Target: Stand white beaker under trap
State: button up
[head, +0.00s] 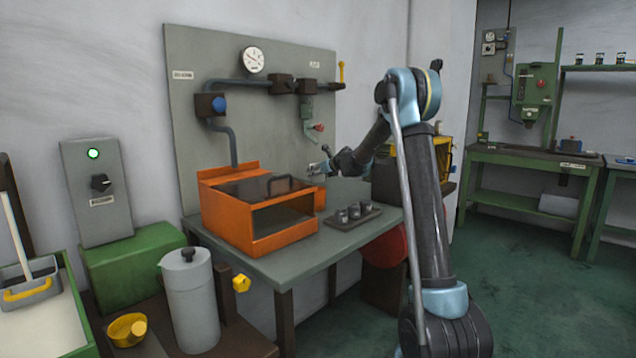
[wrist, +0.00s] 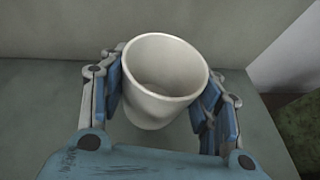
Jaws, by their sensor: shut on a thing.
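The white beaker (wrist: 155,108) is between the blue finger pads of my gripper (wrist: 162,98) in the wrist view, its open mouth facing the camera and looking empty. The grey bench top (wrist: 45,115) lies beneath; I cannot tell whether the beaker touches it. In the head view my gripper (head: 321,165) is at the back of the bench (head: 290,262), close to the panel and right of the orange box; the beaker is not clear there.
The orange box (head: 228,220) with a dark lid stands left of my gripper. A tray (head: 345,221) of small metal cups lies in front of it. The upright grey panel (head: 195,145) with pipes and a gauge (head: 253,59) closes the back.

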aim_at(321, 177)
notch_tip(321, 177, down, 3)
jog(key=shift+f, duration=0.15)
jog(key=shift+s+a, duration=0.1)
jog(key=o, duration=1.2)
jog(key=shift+c, duration=0.2)
jog(key=shift+v, duration=6.05)
